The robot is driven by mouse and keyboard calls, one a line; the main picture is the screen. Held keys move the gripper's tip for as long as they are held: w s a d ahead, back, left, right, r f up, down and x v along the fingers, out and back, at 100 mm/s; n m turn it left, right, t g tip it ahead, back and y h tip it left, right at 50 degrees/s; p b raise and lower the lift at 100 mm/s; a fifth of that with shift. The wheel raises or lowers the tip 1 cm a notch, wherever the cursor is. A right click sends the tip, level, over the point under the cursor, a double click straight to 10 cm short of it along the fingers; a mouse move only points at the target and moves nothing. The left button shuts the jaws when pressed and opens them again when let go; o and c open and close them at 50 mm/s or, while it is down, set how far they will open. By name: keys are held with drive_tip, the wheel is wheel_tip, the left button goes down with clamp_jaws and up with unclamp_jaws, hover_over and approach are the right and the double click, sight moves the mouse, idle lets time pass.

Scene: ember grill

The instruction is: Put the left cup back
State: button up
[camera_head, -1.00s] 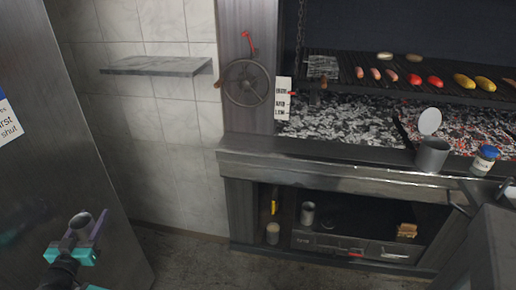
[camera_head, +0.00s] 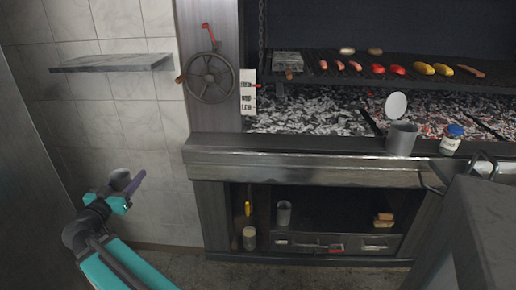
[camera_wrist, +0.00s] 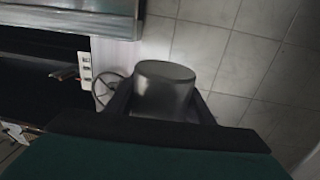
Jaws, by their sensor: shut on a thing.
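My gripper (camera_head: 128,186) is at the lower left of the head view, in front of the tiled wall. It is shut on a grey metal cup (camera_head: 119,178), which is partly hidden by the gripper. The cup (camera_wrist: 163,92) fills the middle of the wrist view between the two dark fingers. A grey wall shelf (camera_head: 112,63) is bare, well above my gripper in the head view. Another metal cup (camera_head: 284,212) stands in the open compartment under the grill.
A metal pot (camera_head: 401,139) with a raised round lid and a blue-capped jar (camera_head: 451,139) stand on the grill ledge (camera_head: 300,172). A handwheel (camera_head: 210,78) sticks out on the grill's left post. A grey counter (camera_head: 480,235) is at the right.

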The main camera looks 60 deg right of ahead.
drive_tip(key=s+d+r+m+g+b, duration=0.1)
drive_tip(key=s+d+m+g+b, duration=0.2)
drive_tip(key=s+d, duration=0.75)
drive_tip(key=s+d+r+m+g+b, duration=0.1)
drive_tip(key=s+d+g+b, duration=0.1)
drive_tip(key=s+d+b, duration=0.8)
drive_tip(key=s+d+r+m+g+b, duration=0.1)
drive_tip(key=s+d+g, duration=0.1)
drive_tip(key=s+d, duration=0.3)
drive_tip(key=s+d+r+m+g+b, duration=0.1)
drive_tip(key=s+d, duration=0.4)
drive_tip(key=s, duration=0.6)
drive_tip(key=s+d+r+m+g+b, duration=0.1)
drive_tip(key=s+d+r+g, duration=0.1)
drive_tip(key=s+d, duration=0.3)
drive_tip(key=s+r, duration=0.1)
drive_tip(key=s, duration=0.2)
drive_tip(key=shift+g, duration=0.3)
drive_tip(key=shift+w+d+r+p, duration=0.15)
drive_tip(key=shift+w+d+p, duration=0.05)
drive_tip(key=shift+p, duration=0.85)
drive_tip(key=shift+w+d+p, duration=0.2)
drive_tip(key=shift+d+p, duration=0.1)
drive_tip(key=shift+p, duration=0.7)
drive_tip(key=d+p, duration=0.1)
drive_tip(key=p, duration=0.3)
drive_tip(key=shift+w, duration=0.3)
